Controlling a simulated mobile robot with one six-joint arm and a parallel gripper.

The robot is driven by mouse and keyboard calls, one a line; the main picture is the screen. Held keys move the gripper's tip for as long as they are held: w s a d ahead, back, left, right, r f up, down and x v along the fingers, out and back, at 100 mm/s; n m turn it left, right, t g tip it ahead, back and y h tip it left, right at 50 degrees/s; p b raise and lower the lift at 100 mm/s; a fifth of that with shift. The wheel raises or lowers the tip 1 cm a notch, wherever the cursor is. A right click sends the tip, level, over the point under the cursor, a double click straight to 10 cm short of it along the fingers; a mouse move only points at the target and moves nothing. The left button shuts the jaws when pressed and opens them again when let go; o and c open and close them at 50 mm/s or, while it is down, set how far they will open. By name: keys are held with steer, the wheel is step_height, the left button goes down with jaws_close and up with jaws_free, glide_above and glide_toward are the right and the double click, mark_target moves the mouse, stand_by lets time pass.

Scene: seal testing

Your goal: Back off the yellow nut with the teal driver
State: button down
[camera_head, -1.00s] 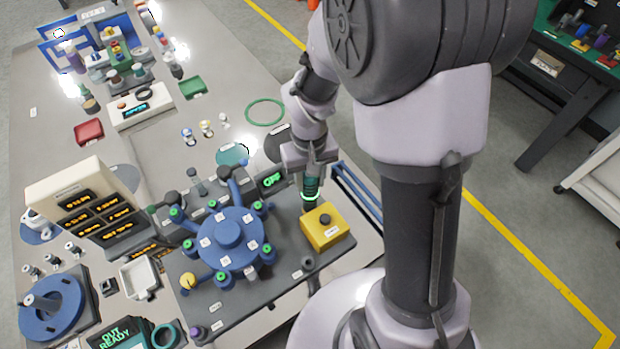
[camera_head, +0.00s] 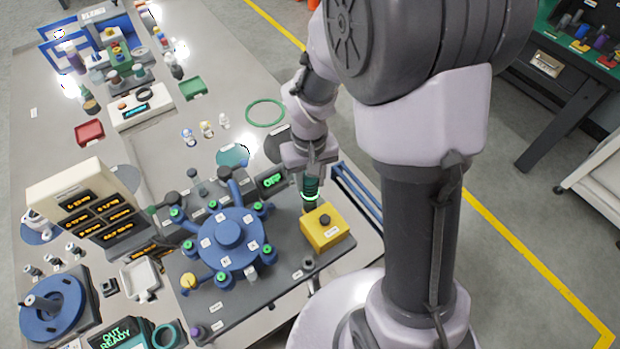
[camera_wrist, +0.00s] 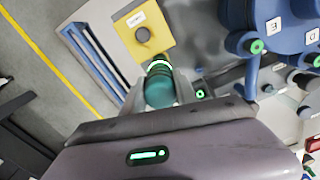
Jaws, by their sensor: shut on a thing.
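The teal driver (camera_head: 311,187), with a glowing ring low on its body, is held upright in my gripper (camera_head: 312,172). In the wrist view, the driver (camera_wrist: 161,91) sits between the two fingers of my gripper (camera_wrist: 160,96), which are shut on it. The driver is just behind the yellow box; whether its lower end touches the grey plate is hidden. The yellow nut (camera_head: 189,282) is at the front left of the blue round fixture (camera_head: 230,238), well left of my gripper. The other nuts around the fixture are green. The yellow nut is not seen in the wrist view.
A yellow box with a black button (camera_head: 325,229) stands close in front of the driver. Blue rails (camera_head: 358,193) lie to the right. A white tray (camera_head: 141,279) is left of the fixture.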

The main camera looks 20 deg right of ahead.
stand_by(0.4)
step_height(320, 180, up, 5)
steer(key=p, duration=0.4)
steer(key=shift+r, duration=0.1)
